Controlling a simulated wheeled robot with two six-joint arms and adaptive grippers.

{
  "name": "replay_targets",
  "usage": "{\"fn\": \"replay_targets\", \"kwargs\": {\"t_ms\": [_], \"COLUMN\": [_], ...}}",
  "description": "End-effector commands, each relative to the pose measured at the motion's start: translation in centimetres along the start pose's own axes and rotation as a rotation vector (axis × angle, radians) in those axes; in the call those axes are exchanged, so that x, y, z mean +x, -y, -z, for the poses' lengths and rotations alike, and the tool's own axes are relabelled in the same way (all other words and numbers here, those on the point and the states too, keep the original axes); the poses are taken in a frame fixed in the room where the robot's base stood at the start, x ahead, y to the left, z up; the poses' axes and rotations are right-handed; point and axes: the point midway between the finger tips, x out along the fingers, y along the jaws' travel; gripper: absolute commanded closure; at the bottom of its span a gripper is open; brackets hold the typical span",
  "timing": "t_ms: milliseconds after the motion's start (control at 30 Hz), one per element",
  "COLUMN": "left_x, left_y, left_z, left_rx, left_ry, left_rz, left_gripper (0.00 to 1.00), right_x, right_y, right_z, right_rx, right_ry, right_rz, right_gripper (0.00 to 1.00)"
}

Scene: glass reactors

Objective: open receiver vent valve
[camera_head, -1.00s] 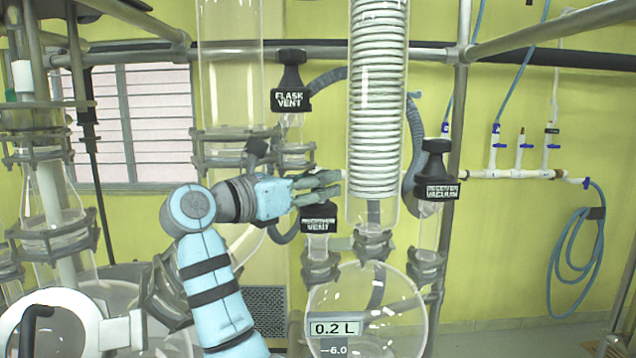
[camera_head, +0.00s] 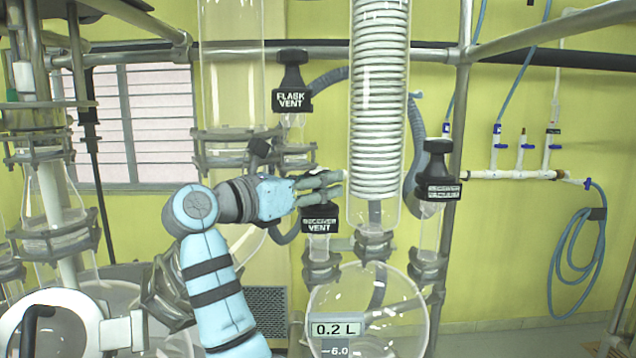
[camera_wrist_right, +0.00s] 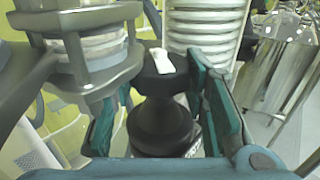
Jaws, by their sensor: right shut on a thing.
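The receiver vent valve (camera_head: 319,224) is a black knob with a "RECEIVER VENT" label, on a glass neck above the round receiver flask (camera_head: 400,310). My right gripper (camera_head: 325,188) reaches it from the left, its fingers at the knob's top, just above the label. In the right wrist view the black knob (camera_wrist_right: 162,115) stands between the two teal fingers, and my right gripper (camera_wrist_right: 160,110) is shut on it. A small white mark shows on the knob's top. My left gripper is not in view.
The flask vent valve (camera_head: 292,85) is above, and another black-labelled valve (camera_head: 438,180) stands to the right. The glass condenser with its white coil (camera_head: 376,110) is close to the right of my fingers. Metal clamps (camera_head: 321,265) hold the necks. A digital display (camera_head: 336,329) reads 0.2 L.

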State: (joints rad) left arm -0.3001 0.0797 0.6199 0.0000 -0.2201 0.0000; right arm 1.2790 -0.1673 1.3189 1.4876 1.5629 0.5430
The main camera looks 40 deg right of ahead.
Motion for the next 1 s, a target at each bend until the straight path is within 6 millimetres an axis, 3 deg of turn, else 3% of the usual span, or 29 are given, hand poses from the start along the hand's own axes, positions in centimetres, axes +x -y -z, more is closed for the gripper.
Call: {"fn": "replay_targets", "kwargs": {"t_ms": [467,500,600,867,1000], "left_x": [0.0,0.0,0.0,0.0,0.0], "left_y": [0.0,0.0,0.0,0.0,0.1], "left_z": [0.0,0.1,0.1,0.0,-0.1], "left_rx": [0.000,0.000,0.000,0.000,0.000], "left_ry": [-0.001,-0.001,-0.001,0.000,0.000], "left_rz": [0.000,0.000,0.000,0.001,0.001], "left_gripper": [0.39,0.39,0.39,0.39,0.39], "right_x": [0.0,0.0,0.0,0.0,-1.4], "right_y": [0.0,0.0,0.0,0.0,-0.1], "right_z": [0.4,0.4,0.3,0.2,0.2], "right_rx": [-0.006,-0.006,-0.004,-0.002,-0.003], "right_ry": [-0.008,-0.008,-0.006,-0.003,-0.004], "right_rz": [0.002,0.002,0.001,0.001,-0.002], "right_gripper": [0.88,0.53,0.39,0.39,0.39]}}
